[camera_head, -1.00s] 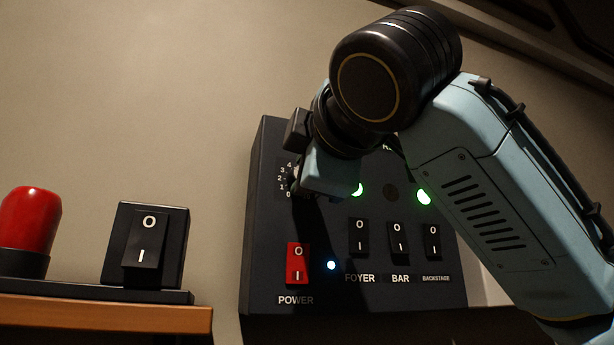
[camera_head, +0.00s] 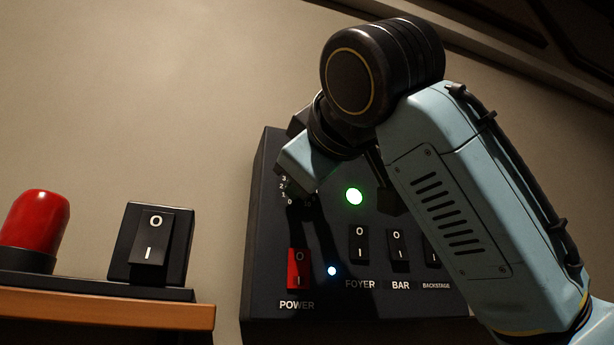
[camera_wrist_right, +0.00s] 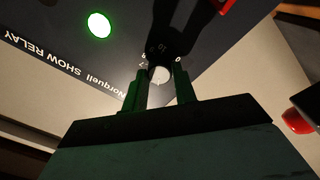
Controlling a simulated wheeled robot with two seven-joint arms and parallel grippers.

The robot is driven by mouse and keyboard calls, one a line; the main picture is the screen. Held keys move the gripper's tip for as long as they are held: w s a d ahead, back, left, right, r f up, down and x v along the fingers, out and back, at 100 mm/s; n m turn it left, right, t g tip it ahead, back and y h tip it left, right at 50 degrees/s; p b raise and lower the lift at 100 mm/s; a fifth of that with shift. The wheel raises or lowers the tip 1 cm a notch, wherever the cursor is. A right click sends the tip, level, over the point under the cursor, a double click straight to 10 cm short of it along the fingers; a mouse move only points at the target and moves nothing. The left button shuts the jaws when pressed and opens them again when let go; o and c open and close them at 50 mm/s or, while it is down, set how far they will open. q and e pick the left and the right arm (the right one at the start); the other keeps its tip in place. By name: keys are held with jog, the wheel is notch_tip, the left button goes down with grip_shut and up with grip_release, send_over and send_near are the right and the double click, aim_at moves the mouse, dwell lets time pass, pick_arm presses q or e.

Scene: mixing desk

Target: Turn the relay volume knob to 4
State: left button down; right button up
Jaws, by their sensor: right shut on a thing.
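The relay box (camera_head: 262,235) is a dark panel on the wall, with a red power switch (camera_head: 299,268) at its lower left. The pale volume knob (camera_wrist_right: 160,75) shows in the right wrist view between my two fingers. My right gripper (camera_head: 306,186) is shut on it; in the head view the gripper and wrist cover the knob. My left gripper is not in view.
A lit green lamp (camera_head: 354,196) and a small blue-white light (camera_head: 332,271) are on the box. The foyer (camera_head: 359,244) and bar (camera_head: 398,250) switches sit below my wrist. A black rocker switch (camera_head: 150,246) and a red cap (camera_head: 37,221) stand on a wooden shelf (camera_head: 110,309) at left.

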dwell(0.3)
jog(key=o, duration=1)
jog(key=shift+c, duration=0.2)
jog(key=b+v, duration=0.3)
jog(key=v, duration=1)
jog(key=shift+s, duration=0.2)
jog(key=shift+d, duration=0.1)
